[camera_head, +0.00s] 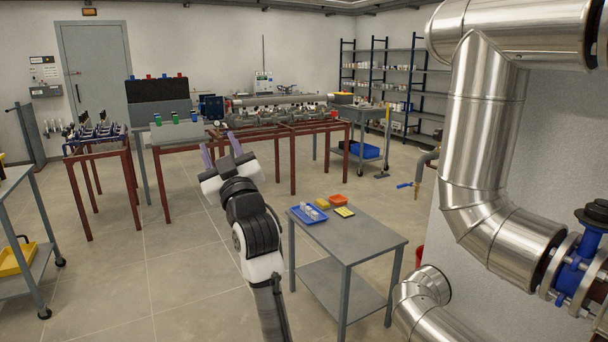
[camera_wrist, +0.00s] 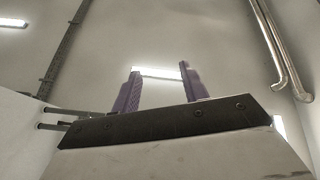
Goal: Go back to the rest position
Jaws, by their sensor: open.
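My gripper (camera_head: 221,147) is in the middle left of the head view, at the end of my black and white arm, raised in the air. Its two purple fingers point up and stand apart with nothing between them. In the wrist view the fingers (camera_wrist: 158,88) also stand apart, with only the ceiling and a bright lamp behind them. No object is held.
A small grey table (camera_head: 375,238) stands right of my arm, with a blue tray (camera_head: 309,214), an orange bin and a yellow bin on it. Red-legged benches (camera_head: 290,130) stand behind my gripper. Large metal pipes (camera_head: 480,150) fill the right side. Open floor (camera_head: 170,280) lies left of my arm.

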